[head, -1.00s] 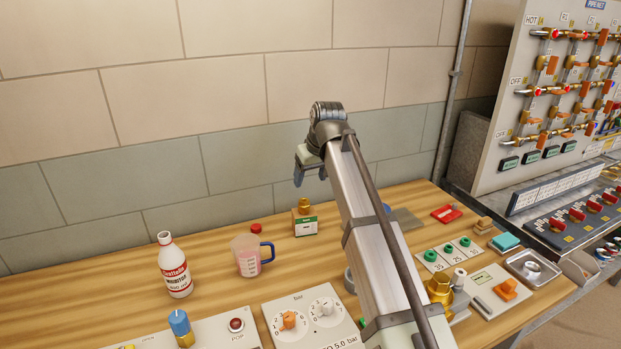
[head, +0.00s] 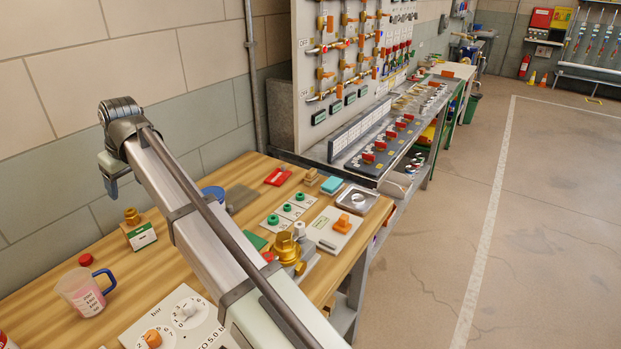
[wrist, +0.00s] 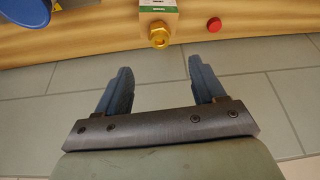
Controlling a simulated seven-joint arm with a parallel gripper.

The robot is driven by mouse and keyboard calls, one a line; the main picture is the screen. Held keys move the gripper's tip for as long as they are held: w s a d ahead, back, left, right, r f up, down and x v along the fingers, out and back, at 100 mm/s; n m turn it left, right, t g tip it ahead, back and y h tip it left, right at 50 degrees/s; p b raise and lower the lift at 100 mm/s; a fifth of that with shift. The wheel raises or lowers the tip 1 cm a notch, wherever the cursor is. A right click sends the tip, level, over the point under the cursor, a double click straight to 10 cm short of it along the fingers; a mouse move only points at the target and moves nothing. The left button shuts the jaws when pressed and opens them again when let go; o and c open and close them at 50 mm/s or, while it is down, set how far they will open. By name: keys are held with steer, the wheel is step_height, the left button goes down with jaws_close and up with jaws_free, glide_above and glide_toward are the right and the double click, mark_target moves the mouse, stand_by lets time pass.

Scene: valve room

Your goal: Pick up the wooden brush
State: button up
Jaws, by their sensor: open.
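A small wooden block-like object (head: 310,177), which looks like the wooden brush, lies near the back edge of the wooden bench, left of a teal sponge (head: 331,185). It is too small to make out bristles. My gripper (head: 112,188) is raised at the left of the head view, near the wall and far from the brush. In the wrist view my gripper (wrist: 160,74) is open with nothing between its two blue-grey fingers. The brush is not in the wrist view.
The bench (head: 45,270) holds a measuring jug (head: 82,292), a box with a brass fitting (head: 140,234), green-ringed cards (head: 287,208), a brass valve (head: 287,248) and a metal tray (head: 357,200). A valve panel (head: 306,60) stands behind. Floor at right is clear.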

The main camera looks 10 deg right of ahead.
steer(key=shift+o, duration=0.5)
steer(key=o, duration=0.3)
steer(key=m+g+h, duration=0.1)
steer(key=g+h, duration=0.2)
steer(key=h, duration=0.1)
glide_above(311, 171)
step_height(311, 171, down, 4)
step_height(311, 171, down, 8)
steer(key=shift+w+d+f, duration=0.1)
steer(key=shift+f, duration=2.75)
